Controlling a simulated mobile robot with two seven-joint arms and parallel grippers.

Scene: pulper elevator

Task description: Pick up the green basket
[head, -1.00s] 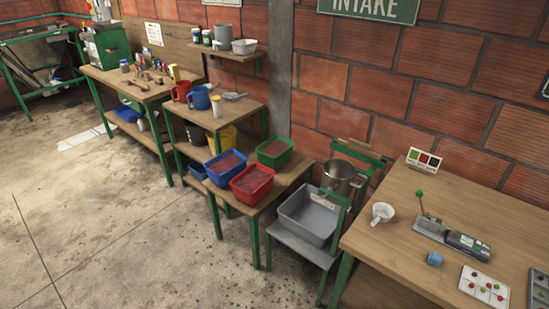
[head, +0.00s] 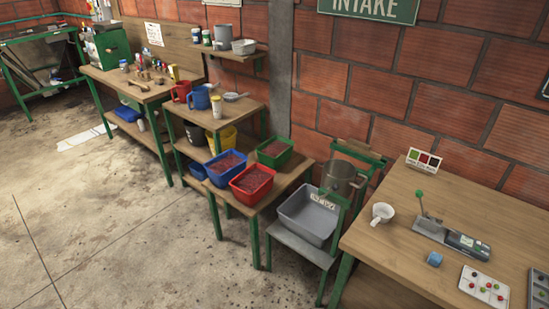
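The green basket (head: 274,153) is a small rectangular tub filled with dark red cherries. It sits at the back of a low wooden table (head: 262,204) with green legs, near the brick wall. A red basket (head: 252,184) stands in front of it and a blue basket (head: 226,167) to its left, both also filled with dark red contents. Neither of my grippers shows in the head view.
A grey bin (head: 308,215) rests on a low stand to the right, with a metal pot (head: 342,179) behind it. A wooden workbench (head: 388,245) stands at the right. A shelf unit with jugs (head: 199,100) stands to the left. The concrete floor (head: 120,235) at the front left is clear.

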